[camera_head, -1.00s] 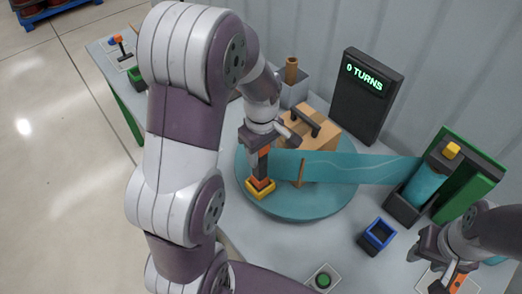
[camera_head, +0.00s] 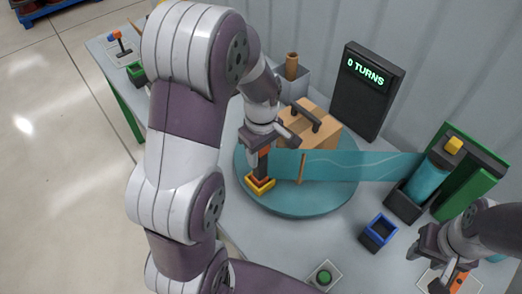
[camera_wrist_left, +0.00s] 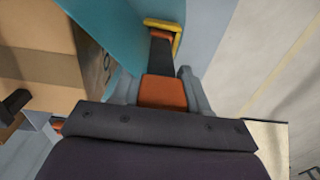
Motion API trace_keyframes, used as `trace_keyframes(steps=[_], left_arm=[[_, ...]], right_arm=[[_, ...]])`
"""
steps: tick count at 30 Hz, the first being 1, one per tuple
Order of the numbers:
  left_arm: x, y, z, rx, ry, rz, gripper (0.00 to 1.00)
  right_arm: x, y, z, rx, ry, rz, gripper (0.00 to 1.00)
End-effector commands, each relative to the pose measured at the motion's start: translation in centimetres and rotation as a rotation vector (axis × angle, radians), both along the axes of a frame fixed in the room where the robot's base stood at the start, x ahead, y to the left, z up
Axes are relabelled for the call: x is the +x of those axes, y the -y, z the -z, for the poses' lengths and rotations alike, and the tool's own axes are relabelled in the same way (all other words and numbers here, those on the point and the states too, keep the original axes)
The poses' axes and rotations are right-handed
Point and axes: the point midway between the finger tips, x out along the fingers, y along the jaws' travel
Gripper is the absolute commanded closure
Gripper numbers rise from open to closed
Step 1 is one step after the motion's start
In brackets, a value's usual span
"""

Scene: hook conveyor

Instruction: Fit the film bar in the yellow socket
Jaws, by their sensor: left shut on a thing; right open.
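The film bar (camera_head: 260,168) is dark with orange ends and stands upright on the teal turntable (camera_head: 300,208). My left gripper (camera_head: 262,146) is shut on its orange upper end, which also shows in the left wrist view (camera_wrist_left: 162,92). The bar's lower end is at the yellow socket (camera_head: 261,189), within its rim as far as I can see; how deep is hidden. The socket's rim also shows in the left wrist view (camera_wrist_left: 178,40). Teal film (camera_head: 365,166) stretches from the bar to a roll (camera_head: 428,180) at the right. My right gripper (camera_head: 427,268) is open and empty at lower right.
A cardboard box (camera_head: 318,128) with a dark handle stands on the turntable behind the film. A display (camera_head: 366,90) reads 0 TURNS. A blue-rimmed socket (camera_head: 380,232) and a green button (camera_head: 324,277) sit on the grey table in front.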

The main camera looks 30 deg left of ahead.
Motion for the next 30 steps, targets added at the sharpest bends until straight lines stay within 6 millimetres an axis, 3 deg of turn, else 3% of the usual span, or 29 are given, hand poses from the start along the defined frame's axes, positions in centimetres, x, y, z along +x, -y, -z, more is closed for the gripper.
trace_keyframes(steps=[14,15,17,18,26,30], left_arm=[[0.0,0.0,0.6,0.000,0.001,0.000,1.00],[0.0,0.0,0.6,0.000,0.001,0.000,0.49],[0.0,0.0,0.6,0.000,0.001,0.000,0.29],[0.0,0.0,0.6,0.000,0.001,0.000,0.26],[0.0,0.0,0.6,0.000,0.000,0.000,0.26],[0.2,0.0,-1.3,0.001,0.007,0.000,0.26]], right_arm=[[0.0,0.0,0.4,0.000,0.000,0.000,0.57],[0.0,0.0,0.4,0.000,0.000,0.000,0.57],[0.0,0.0,0.4,0.000,0.000,0.000,0.57],[0.0,0.0,0.4,0.000,0.000,0.000,0.57],[0.0,0.0,0.4,0.000,0.000,0.000,0.57],[0.0,0.0,0.7,0.000,0.000,0.000,0.57]])
